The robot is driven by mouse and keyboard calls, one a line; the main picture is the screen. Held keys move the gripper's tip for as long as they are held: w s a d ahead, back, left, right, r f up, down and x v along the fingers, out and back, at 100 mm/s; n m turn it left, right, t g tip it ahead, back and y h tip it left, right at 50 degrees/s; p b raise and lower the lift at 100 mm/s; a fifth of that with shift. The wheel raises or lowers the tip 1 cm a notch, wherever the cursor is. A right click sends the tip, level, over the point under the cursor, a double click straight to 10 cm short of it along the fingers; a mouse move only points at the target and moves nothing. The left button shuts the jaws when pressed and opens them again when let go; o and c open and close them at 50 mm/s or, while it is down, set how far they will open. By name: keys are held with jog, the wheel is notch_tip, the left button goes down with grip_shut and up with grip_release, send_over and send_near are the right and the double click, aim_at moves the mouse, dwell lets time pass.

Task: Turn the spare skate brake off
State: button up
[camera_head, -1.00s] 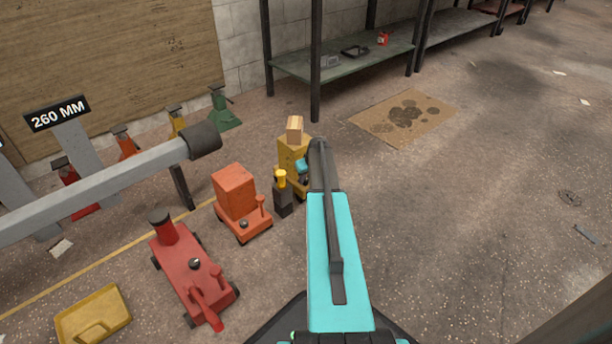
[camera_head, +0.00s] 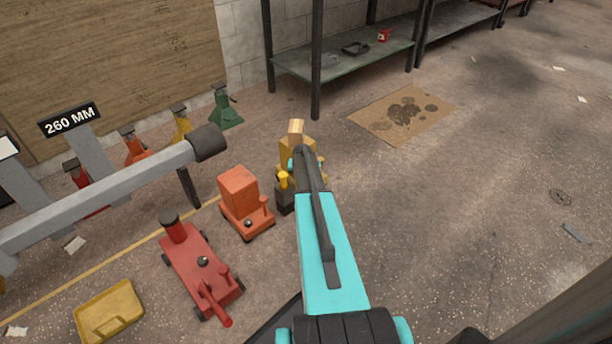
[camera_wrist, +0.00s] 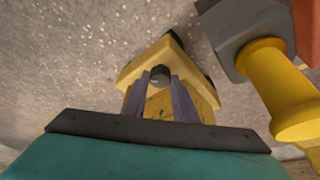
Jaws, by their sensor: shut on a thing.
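A yellow skate (camera_head: 311,147) with a wooden block (camera_head: 296,127) on top stands beyond the end of my arm, partly hidden by it. In the wrist view the yellow skate (camera_wrist: 150,57) is straight ahead, with a dark round knob (camera_wrist: 160,74) on its near side. My gripper (camera_wrist: 161,83) has its two grey fingers shut on this knob. I cannot tell how far the knob is turned. In the head view my arm hides the fingers and the knob.
A dark post with a yellow cap (camera_head: 283,181) stands close at the left; its yellow part (camera_wrist: 262,75) is close right in the wrist view.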

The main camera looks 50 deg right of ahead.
jog(key=m+p, duration=0.1)
jog(key=m+g+p, duration=0.1)
jog(key=m, duration=0.1)
jog(key=shift+w+r+h, duration=0.1)
jog(key=shift+w+h, duration=0.1)
jog(key=shift+h, duration=0.1)
jog(key=shift+w+a+m+g+p, duration=0.1)
jog(key=shift+m+g+p, duration=0.5)
jog(key=shift+m, duration=1.3)
jog(key=o, duration=1.1)
jog(key=shift+c, duration=0.2)
jog(key=p+v, duration=0.3)
jog(key=v, duration=1)
jog(key=shift+a+r+p, duration=0.25)
jog(key=shift+a+p, duration=0.05)
jog(key=shift+p, duration=0.1)
jog(key=shift+w, duration=0.15)
